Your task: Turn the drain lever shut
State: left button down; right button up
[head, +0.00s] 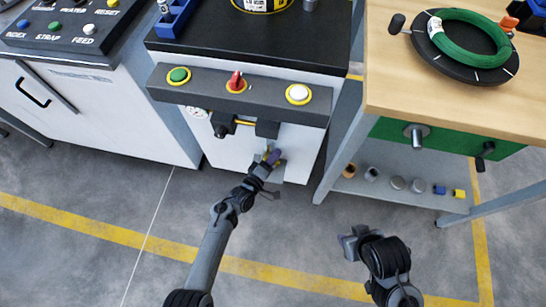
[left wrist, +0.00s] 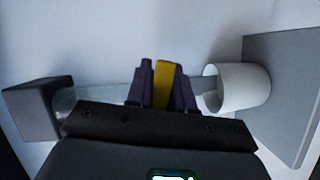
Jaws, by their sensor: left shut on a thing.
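The drain lever shows in the left wrist view as a yellow handle (left wrist: 162,86) between the two dark purple fingertips of my left gripper (left wrist: 163,70). The fingers are shut on it. A grey pipe (left wrist: 95,96) runs across behind the fingers, with a white collar (left wrist: 240,87) on its right. In the head view my left gripper (head: 270,157) is at the lower front of the white cabinet, below the button bar, and hides most of the lever. My right gripper (head: 352,240) is low over the floor, apart from everything; its jaw opening is unclear.
The button bar (head: 215,92) with green, red and white controls overhangs the lever. A workbench (head: 450,100) with a green coil (head: 468,38) stands on the right, small parts on its lower shelf (head: 350,185). The floor in front is clear.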

pick_arm(q)
jog(key=shift+d+r+n+t+h, duration=0.1)
jog(key=shift+r+n+t+h, duration=0.05)
jog(key=shift+n, duration=0.45)
jog(key=shift+r+n+t+h, duration=0.1)
jog(key=shift+n+t+h, duration=0.05)
jog(key=shift+n, duration=0.45)
jog(key=c, duration=1.1)
grip_release()
jog(key=shift+r, duration=0.1)
